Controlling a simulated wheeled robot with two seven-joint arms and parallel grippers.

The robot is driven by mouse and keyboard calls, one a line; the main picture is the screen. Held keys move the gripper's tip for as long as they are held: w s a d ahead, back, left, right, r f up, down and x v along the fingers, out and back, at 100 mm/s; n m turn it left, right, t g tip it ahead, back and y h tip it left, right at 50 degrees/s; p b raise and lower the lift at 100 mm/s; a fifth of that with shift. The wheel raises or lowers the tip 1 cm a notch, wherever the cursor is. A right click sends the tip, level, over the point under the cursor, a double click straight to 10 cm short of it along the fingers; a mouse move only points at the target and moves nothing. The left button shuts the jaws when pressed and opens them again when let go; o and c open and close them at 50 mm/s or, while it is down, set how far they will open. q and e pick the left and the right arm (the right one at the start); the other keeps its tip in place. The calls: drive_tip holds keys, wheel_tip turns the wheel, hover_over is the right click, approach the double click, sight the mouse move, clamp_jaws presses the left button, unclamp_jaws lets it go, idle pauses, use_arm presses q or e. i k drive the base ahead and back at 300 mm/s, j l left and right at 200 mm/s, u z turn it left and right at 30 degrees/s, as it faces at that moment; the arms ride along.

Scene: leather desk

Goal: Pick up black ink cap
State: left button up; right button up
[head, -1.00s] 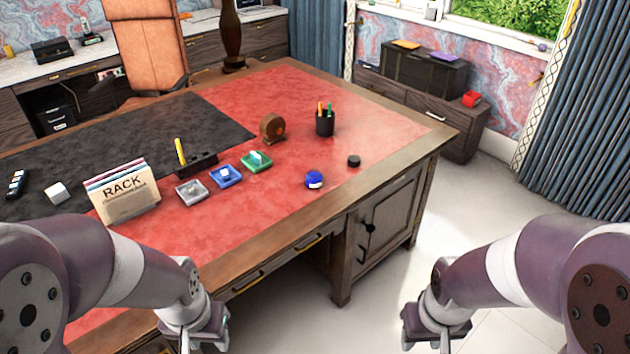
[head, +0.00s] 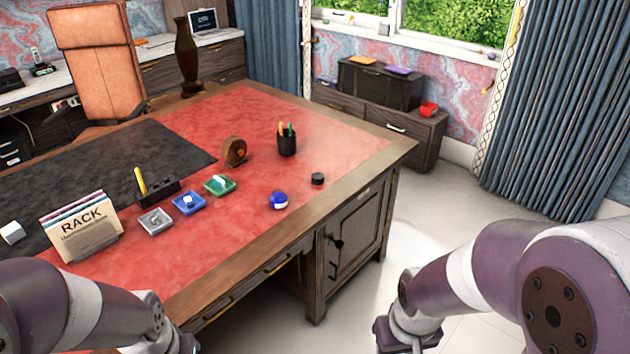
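A small black round cap (head: 317,179) lies on the red leather of the desk (head: 342,150), near the desk's right front edge. A blue round ink bottle (head: 279,200) stands to its left, apart from it. My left arm comes in at the lower left; its gripper is cut off by the bottom edge of the view. My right arm comes in at the lower right, in front of the desk and well away from the cap; its gripper fingers are also below the picture edge.
A pen cup (head: 287,142), a tape dispenser (head: 234,151), green (head: 233,190), blue (head: 176,204) and grey trays (head: 142,223), a pen holder (head: 157,194) and a paper rack (head: 80,228) stand on the desk. Floor (head: 450,215) is clear to the right of the desk.

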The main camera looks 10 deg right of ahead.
sight(317, 178)
drive_tip(key=u, duration=0.55)
drive_tip(key=i+l+u, duration=0.35)
drive_tip(key=l+u, duration=0.15)
drive_tip(key=i+l+u, duration=0.1)
drive_tip(key=l+u, duration=0.15)
drive_tip(key=l, duration=0.2)
drive_tip(key=i+l+u, duration=0.2)
drive_tip(key=l, duration=0.2)
drive_tip(key=l+u, duration=0.25)
drive_tip(key=i+l, duration=0.1)
drive_tip(key=l, duration=0.8)
drive_tip(key=i+l+u, duration=0.1)
drive_tip(key=l, duration=0.85)
